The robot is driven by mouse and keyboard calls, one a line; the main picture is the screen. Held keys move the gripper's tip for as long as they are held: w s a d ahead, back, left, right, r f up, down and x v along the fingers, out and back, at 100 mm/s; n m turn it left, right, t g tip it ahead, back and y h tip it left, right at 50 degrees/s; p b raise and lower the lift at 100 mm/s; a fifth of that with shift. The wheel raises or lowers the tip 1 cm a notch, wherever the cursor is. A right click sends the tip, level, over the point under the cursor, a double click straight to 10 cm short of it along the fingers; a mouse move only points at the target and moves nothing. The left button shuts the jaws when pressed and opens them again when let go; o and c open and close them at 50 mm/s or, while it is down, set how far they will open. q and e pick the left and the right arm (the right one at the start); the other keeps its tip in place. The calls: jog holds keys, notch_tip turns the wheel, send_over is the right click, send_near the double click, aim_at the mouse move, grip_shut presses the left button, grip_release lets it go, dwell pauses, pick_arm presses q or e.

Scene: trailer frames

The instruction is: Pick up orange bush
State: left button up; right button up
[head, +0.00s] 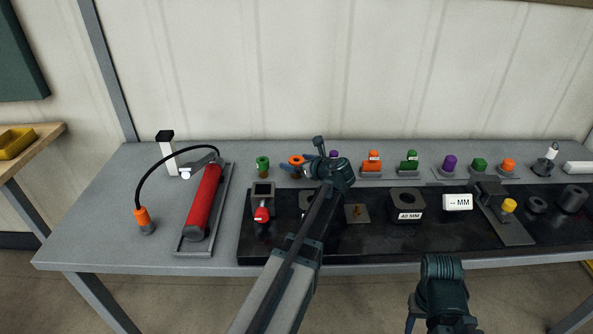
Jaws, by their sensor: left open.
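An orange bush (296,160) stands at the back of the grey table, just right of a green one. My left gripper (299,163) is open at the orange bush, with dark fingers close beside it. Whether they touch it I cannot tell. Other orange parts stand further right, one blocky (374,160) and one knob-like (508,165). My right arm's dark end (441,290) is at the bottom edge, in front of the table; its jaws do not show clearly.
A red cylinder pump (204,200) with a black hose lies at left. A black board (375,235) holds a gauge, a block marked 40 MM (408,205) and other fixtures. Green bush (263,164) and purple part (449,162) share the back row.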

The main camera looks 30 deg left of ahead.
aim_at(297, 160)
pick_arm(q)
grip_shut()
dwell(0.5)
jog(key=shift+r, duration=0.15)
notch_tip(297, 160, up, 10)
jog(key=p, duration=1)
